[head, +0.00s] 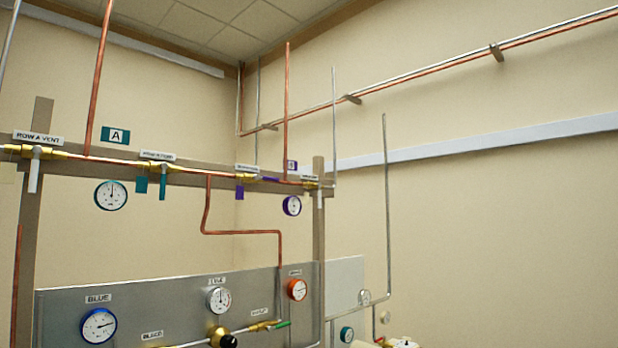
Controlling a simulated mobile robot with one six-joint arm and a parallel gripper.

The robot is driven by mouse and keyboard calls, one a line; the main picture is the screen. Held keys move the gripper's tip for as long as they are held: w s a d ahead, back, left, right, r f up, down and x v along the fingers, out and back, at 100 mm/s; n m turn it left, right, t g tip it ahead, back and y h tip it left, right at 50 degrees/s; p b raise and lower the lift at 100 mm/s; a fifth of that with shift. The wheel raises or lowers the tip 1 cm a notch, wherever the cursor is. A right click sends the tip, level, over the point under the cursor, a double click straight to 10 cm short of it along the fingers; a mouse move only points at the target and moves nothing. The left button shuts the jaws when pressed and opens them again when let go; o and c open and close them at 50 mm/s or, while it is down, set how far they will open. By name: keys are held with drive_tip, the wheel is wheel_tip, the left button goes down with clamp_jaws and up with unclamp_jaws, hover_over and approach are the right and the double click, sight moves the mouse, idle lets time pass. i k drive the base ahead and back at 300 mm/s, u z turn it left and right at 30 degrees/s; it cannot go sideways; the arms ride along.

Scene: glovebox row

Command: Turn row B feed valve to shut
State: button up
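A small purple plate (291,165), its letter too small to read, marks the right part of the rail. Left of it, a brass valve (247,176) sits in the copper line under a white label (246,168) too small to read. A purple lever (270,179) seems to lie along the pipe to its right. A purple tag (240,191) hangs below the valve. At the rail's right end is another brass valve (310,184) with a pale lever (320,198) hanging down. My gripper is not in view.
Plate A (115,134) marks the left part, with a teal lever (163,187) and a white ROW A VENT lever (34,170), both hanging down. A steel panel (160,287) with gauges stands below. A bent copper pipe (240,232) runs between rail and panel.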

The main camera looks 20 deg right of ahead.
sight(267, 178)
drive_tip(key=z, duration=0.15)
drive_tip(key=k, duration=0.7)
drive_tip(key=z, duration=0.6)
drive_tip(key=i, duration=1.7)
drive_tip(key=u, duration=0.9)
drive_tip(key=i, duration=0.55)
drive_tip(key=u, duration=0.25)
drive_tip(key=k, duration=0.5)
